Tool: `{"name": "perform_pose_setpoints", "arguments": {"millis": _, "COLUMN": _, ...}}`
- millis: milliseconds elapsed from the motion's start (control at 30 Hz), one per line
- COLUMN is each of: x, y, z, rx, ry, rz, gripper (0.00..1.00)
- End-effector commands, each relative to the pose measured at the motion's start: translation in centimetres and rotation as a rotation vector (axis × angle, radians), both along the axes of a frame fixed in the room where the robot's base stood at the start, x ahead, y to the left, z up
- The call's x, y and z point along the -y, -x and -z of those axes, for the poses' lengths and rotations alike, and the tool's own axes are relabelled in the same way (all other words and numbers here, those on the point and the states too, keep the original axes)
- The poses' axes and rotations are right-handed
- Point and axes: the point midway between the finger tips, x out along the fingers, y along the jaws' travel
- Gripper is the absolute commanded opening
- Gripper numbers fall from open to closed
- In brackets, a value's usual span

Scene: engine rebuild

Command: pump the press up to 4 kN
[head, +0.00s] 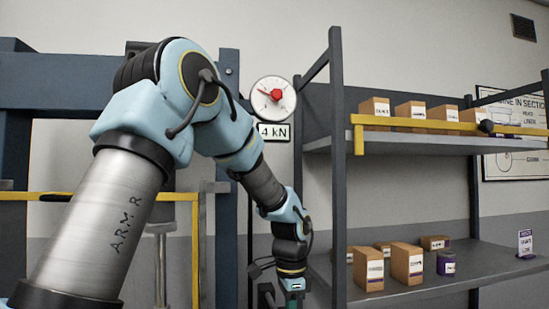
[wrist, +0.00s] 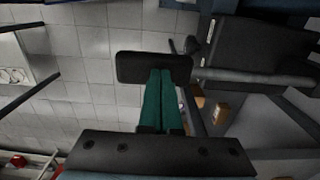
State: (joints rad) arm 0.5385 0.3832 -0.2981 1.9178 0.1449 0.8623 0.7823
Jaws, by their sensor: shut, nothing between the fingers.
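The press is a dark blue frame (head: 70,95) on the left of the head view, partly hidden by my arm. Its round white gauge (head: 264,97) has a red centre; the needle is too small to read surely. A "4 kN" label (head: 273,132) sits below the gauge. My gripper (head: 267,297) is low in the head view, pointing down, its tips cut off by the lower edge. In the wrist view my gripper's green fingers (wrist: 163,75) are shut together with nothing between them. A dark flat block (wrist: 128,67) lies at or behind the fingertips; I cannot tell whether they touch it.
A grey shelf unit (head: 435,285) with boxes (head: 407,262) and a purple can (head: 446,264) stands close to the right of my gripper. A yellow bar (head: 430,124) runs along its upper shelf.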

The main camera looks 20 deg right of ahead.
Motion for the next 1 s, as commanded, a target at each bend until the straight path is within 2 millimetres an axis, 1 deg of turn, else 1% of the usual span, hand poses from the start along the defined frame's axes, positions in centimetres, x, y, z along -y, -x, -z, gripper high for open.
{"name": "perform_pose_setpoints", "arguments": {"millis": 33, "x": 0.0, "y": 0.0, "z": -1.5, "rx": 0.0, "ry": 0.0, "rz": 0.0, "gripper": 0.0}}
{"name": "perform_pose_setpoints", "arguments": {"millis": 100, "x": 0.0, "y": 0.0, "z": -2.6, "rx": 0.0, "ry": 0.0, "rz": 0.0, "gripper": 0.0}}
{"name": "perform_pose_setpoints", "arguments": {"millis": 233, "x": 0.0, "y": 0.0, "z": -4.6, "rx": 0.0, "ry": 0.0, "rz": 0.0, "gripper": 0.0}}
{"name": "perform_pose_setpoints", "arguments": {"millis": 267, "x": 0.0, "y": -0.1, "z": -4.6, "rx": 0.002, "ry": 0.001, "rz": 0.0, "gripper": 0.0}}
{"name": "perform_pose_setpoints", "arguments": {"millis": 500, "x": 0.0, "y": -0.1, "z": -7.7, "rx": 0.003, "ry": 0.002, "rz": -0.002, "gripper": 0.0}}
{"name": "perform_pose_setpoints", "arguments": {"millis": 633, "x": 0.0, "y": 0.0, "z": -8.4, "rx": 0.001, "ry": 0.0, "rz": -0.001, "gripper": 0.0}}
{"name": "perform_pose_setpoints", "arguments": {"millis": 1000, "x": 0.0, "y": 0.0, "z": -8.5, "rx": 0.001, "ry": 0.0, "rz": -0.001, "gripper": 0.0}}
